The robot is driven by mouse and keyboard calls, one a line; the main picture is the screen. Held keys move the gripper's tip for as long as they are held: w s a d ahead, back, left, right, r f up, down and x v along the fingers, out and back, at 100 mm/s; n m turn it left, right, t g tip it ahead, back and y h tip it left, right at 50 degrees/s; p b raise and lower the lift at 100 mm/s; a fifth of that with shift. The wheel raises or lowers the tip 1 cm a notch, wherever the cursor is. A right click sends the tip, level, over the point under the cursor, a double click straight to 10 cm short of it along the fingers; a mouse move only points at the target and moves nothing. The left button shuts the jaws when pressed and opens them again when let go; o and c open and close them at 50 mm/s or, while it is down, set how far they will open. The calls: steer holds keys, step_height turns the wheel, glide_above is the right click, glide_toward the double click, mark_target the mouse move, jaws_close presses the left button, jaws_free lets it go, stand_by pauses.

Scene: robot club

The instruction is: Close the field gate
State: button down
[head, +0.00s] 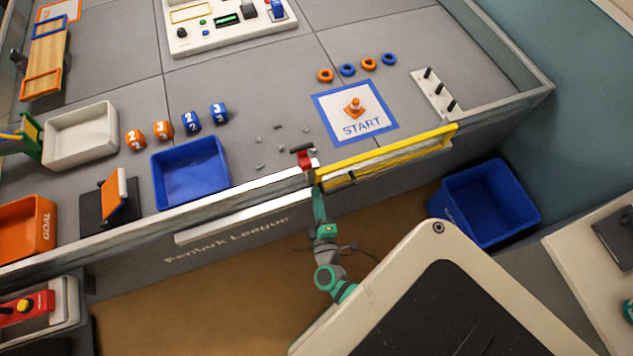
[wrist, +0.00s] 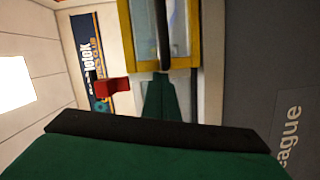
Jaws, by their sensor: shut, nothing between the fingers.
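The field gate (head: 395,152) is a yellow-framed panel in the front wall of the grey field. It looks roughly in line with the wall; I cannot tell whether a small gap is left at its left end. A red latch-like piece (head: 304,160) with a black bar stands at that end, and it also shows in the wrist view (wrist: 112,88). My gripper (head: 317,188) is shut and empty, just outside the gate's left end. In the wrist view its green fingers (wrist: 160,82) point at the yellow frame (wrist: 188,38); contact cannot be told.
Inside the gate lie the START mat (head: 378,122) with an orange cone, several rings and a pegged board (head: 438,94). A blue bin (head: 192,174) stands behind the wall left of the gate. A blue crate (head: 490,200) stands outside on the floor at right.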

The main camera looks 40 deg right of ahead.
steer(key=s+a+r, duration=0.1)
steer(key=s+a, duration=0.6)
steer(key=a, duration=0.1)
steer(key=shift+s+a, duration=0.15)
steer(key=shift+a, duration=0.25)
steer(key=shift+r, duration=0.1)
